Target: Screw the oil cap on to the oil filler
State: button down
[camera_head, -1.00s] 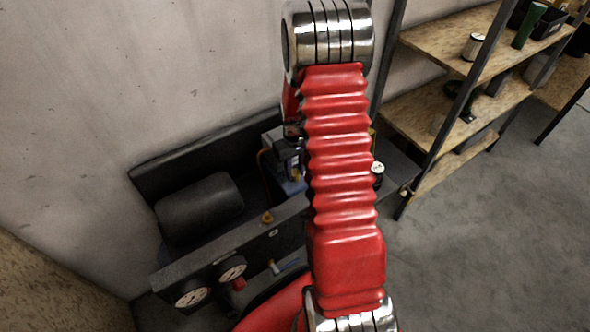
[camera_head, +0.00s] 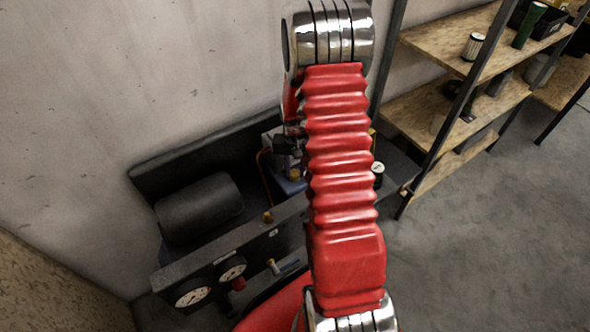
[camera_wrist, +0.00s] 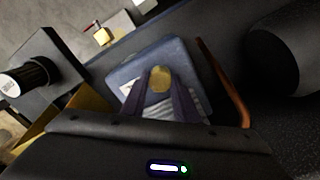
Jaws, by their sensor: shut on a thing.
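A round gold-yellow oil cap (camera_wrist: 161,78) sits between the fingertips of my gripper (camera_wrist: 163,88) in the wrist view. The gripper is shut on it. The cap is over the top of a blue machine block (camera_wrist: 128,72). The oil filler itself cannot be made out; the cap and fingers cover that area, so I cannot tell whether the cap touches it. In the head view my gripper (camera_head: 289,150) is a small dark shape above the blue block (camera_head: 291,184), partly hidden behind my red arm.
A black cylinder (camera_head: 200,205) lies beside the block, with an orange-brown hose (camera_wrist: 225,85) between them. A dark front panel carries gauges (camera_head: 193,292) and a brass fitting (camera_head: 268,216). Shelves (camera_head: 455,90) stand at the right. The wall is close behind.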

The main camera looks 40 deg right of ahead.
jog(key=m, duration=0.5)
jog(key=c, duration=1.3)
grip_release()
notch_tip(320, 180, up, 14)
jog(key=shift+f, duration=0.15)
